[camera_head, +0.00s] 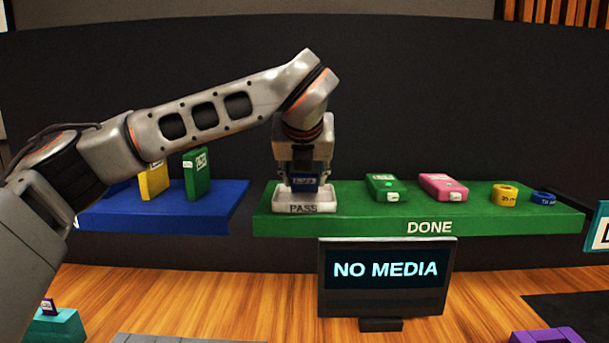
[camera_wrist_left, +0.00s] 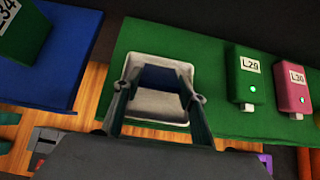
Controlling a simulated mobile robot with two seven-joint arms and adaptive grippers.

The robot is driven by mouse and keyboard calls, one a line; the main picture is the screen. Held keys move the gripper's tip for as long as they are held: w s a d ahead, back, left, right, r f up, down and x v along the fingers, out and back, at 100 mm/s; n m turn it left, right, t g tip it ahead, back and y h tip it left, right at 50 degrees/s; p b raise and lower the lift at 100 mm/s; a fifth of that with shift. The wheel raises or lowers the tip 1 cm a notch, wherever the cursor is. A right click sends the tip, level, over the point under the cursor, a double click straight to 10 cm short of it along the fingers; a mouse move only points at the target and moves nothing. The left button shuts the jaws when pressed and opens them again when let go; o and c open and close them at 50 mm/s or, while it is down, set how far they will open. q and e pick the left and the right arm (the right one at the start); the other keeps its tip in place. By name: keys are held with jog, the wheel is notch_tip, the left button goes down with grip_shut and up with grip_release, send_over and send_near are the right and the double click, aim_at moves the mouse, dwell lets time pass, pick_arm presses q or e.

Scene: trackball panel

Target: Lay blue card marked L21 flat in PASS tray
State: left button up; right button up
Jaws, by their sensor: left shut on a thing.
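The white PASS tray (camera_head: 303,208) sits at the left end of the green DONE shelf. The label's text is too small to read surely. My left gripper is shut on the blue card, right above the tray. In the left wrist view the blue card (camera_wrist_left: 158,78) is between the fingers (camera_wrist_left: 160,90), over the white tray (camera_wrist_left: 158,106). I cannot tell whether the card touches the tray floor. My right gripper is not in view.
A blue shelf (camera_head: 215,215) with upright cases is left. A NO MEDIA screen (camera_head: 387,276) stands in front.

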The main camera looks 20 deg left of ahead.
pick_arm(q)
jog(key=o, duration=1.2)
jog(key=v, duration=1.2)
